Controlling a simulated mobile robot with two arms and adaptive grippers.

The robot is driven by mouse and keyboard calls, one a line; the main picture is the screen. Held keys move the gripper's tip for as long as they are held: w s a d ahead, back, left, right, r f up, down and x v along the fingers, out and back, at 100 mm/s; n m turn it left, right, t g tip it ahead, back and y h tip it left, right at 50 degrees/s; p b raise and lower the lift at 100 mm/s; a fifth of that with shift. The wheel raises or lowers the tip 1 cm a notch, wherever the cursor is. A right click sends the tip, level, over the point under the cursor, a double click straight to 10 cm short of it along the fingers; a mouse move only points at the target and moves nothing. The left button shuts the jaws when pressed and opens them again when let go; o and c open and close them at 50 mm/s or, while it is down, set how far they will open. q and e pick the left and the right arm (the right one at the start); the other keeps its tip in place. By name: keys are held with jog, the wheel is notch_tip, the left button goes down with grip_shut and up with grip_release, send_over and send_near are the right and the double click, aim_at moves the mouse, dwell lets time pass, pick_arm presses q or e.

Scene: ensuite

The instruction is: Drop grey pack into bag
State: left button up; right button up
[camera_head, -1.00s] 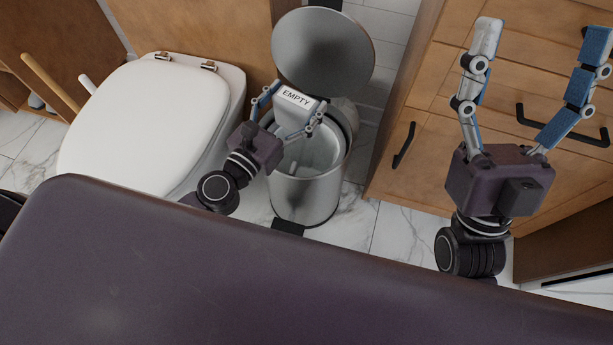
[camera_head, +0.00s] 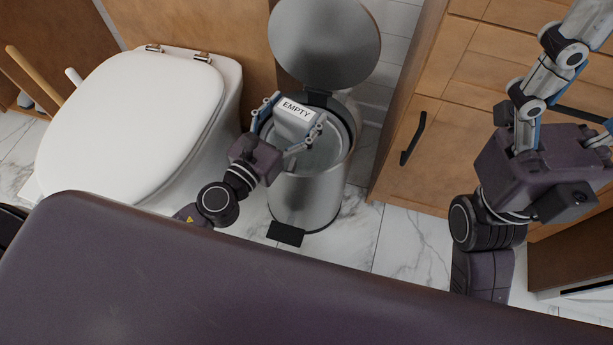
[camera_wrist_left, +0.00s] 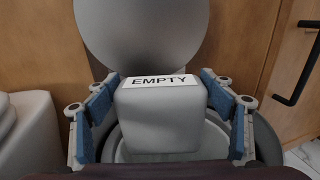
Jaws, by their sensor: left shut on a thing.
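The grey pack (camera_head: 294,119), a pale rounded block with a white "EMPTY" label, is between the fingers of my left gripper (camera_head: 290,120). My left gripper is shut on it and holds it over the mouth of the steel pedal bin (camera_head: 308,197). The bin's round lid (camera_head: 325,45) stands open behind. The bin's pale inside, perhaps a bag (camera_head: 322,152), shows partly below the pack. In the left wrist view the pack (camera_wrist_left: 160,120) sits between both blue-padded fingers. My right gripper (camera_head: 585,85) is at the right, partly cut off by the frame edge, with its fingers spread and nothing seen between them.
A white toilet (camera_head: 135,115) with its lid down stands left of the bin. A wooden cabinet (camera_head: 405,150) with black handles stands to the right. The bin's black pedal (camera_head: 286,233) sits at its foot on the marble floor (camera_head: 400,240).

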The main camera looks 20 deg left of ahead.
pick_arm(q)
jog(key=shift+f, duration=0.15)
jog(key=o, duration=1.1)
jog(key=shift+s, duration=0.1)
jog(key=v, duration=1.1)
jog(key=shift+s+a, duration=0.15)
jog(key=shift+s, duration=0.25)
jog(key=shift+s, duration=0.1)
